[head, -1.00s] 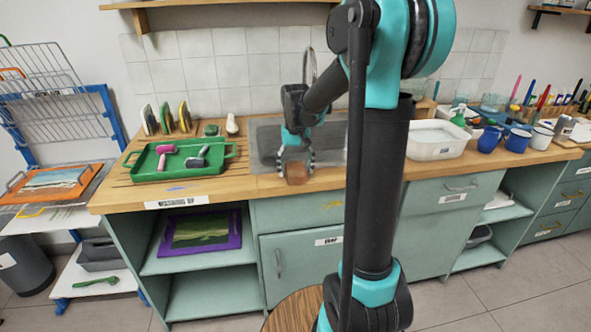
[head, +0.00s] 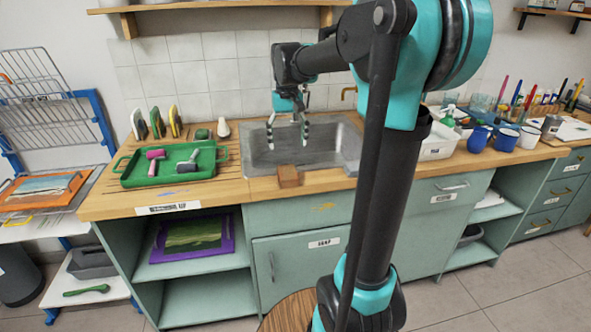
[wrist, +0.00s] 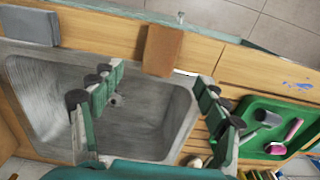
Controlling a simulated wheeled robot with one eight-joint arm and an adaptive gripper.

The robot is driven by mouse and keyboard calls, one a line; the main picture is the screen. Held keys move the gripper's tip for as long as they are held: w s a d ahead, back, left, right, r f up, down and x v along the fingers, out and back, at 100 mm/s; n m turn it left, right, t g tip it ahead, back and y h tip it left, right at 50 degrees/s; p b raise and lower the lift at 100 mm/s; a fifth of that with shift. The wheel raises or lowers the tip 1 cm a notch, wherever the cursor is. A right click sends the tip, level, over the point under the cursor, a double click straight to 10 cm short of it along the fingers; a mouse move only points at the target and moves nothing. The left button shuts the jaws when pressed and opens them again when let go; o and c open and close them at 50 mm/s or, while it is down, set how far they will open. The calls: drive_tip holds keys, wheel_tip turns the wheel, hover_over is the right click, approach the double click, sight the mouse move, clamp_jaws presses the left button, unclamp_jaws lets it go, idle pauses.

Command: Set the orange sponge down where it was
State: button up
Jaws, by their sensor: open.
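The orange-brown sponge (head: 289,176) rests on the wooden counter's front strip, at the front edge of the sink (head: 262,150). In the wrist view the sponge (wrist: 162,50) lies on the wood beside the sink rim, with nothing holding it. My gripper (head: 288,142) is above the sink basin, behind and above the sponge and apart from it. In the wrist view my gripper (wrist: 158,98) shows its two fingers spread wide, with nothing between them.
A green tray (head: 130,178) with a pink and a grey roller sits left of the sink. A white tub (head: 440,146) and blue mugs (head: 478,138) stand to the right. A grey block (wrist: 30,25) lies at the sink's other side.

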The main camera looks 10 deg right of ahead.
drive_tip(key=s+d+f+t, duration=0.2)
drive_tip(key=s+f, duration=0.8)
drive_tip(key=s+d+f+t, duration=0.1)
drive_tip(key=s+f+t, duration=0.1)
drive_tip(key=s+f, duration=0.8)
drive_tip(key=shift+s+d+f, duration=0.4)
drive_tip(key=shift+s, duration=0.3)
drive_tip(key=shift+c, duration=0.2)
